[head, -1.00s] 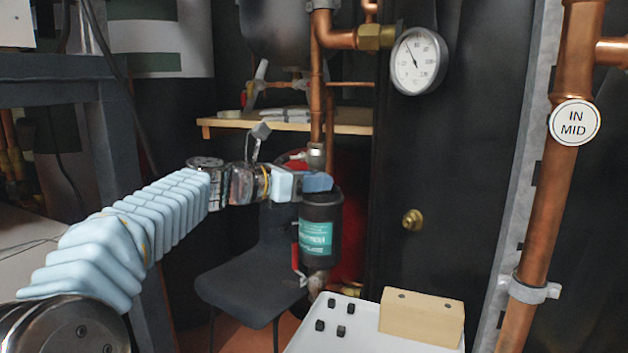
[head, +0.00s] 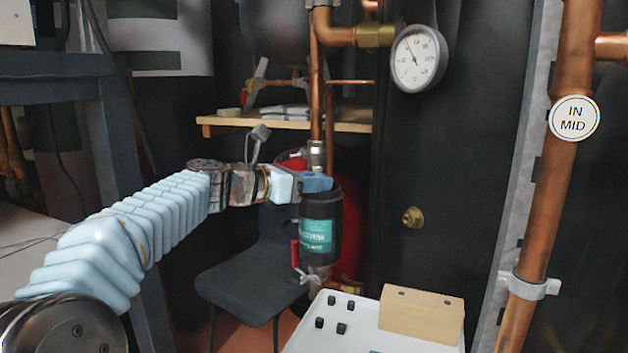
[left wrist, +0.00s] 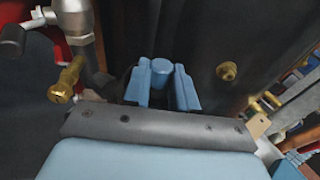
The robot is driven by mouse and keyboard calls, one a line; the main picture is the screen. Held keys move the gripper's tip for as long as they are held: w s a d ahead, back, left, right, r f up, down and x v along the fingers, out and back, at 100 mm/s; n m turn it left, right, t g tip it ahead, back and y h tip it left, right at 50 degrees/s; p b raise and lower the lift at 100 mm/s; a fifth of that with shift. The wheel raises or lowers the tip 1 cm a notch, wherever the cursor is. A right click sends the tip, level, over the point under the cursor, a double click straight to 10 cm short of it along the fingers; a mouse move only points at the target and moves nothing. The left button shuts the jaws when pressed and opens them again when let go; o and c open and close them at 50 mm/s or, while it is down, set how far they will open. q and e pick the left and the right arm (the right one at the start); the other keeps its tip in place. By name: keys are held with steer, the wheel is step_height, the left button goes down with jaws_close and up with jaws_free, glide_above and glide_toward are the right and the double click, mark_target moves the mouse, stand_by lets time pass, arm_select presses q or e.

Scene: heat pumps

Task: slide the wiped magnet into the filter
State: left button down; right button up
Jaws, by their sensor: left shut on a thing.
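The filter (head: 321,212) is a black upright cylinder with a teal label, on the copper pipe in the middle of the head view. My left gripper (head: 317,183) is at the filter's top, its blue fingers over the rim. In the left wrist view, my left gripper (left wrist: 167,88) is shut on a round blue head (left wrist: 183,80), which seems to be the magnet's top. The rest of the magnet is hidden, so I cannot tell how deep it sits. My right gripper is not in view.
A white tray (head: 303,340) with small black pieces and a wooden block (head: 421,315) is at the front. A dark chair (head: 243,283) stands behind left. A red vessel stands behind.

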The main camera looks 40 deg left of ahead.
arm_select(q)
steer(key=shift+f, duration=0.7)
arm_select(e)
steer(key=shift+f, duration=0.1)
arm_select(q)
steer(key=c, duration=0.9)
jaws_free()
steer(key=shift+s+a, duration=0.25)
steer(key=shift+s, duration=0.3)
steer(key=shift+o, duration=0.4)
steer(key=r+v, duration=0.1)
steer(key=v, duration=1.2)
steer(key=shift+d+r, duration=0.15)
steer(key=shift+r, duration=0.15)
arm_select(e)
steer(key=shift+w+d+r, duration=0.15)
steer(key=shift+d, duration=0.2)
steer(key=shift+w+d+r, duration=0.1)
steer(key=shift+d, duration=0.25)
arm_select(q)
steer(key=shift+w, duration=0.15)
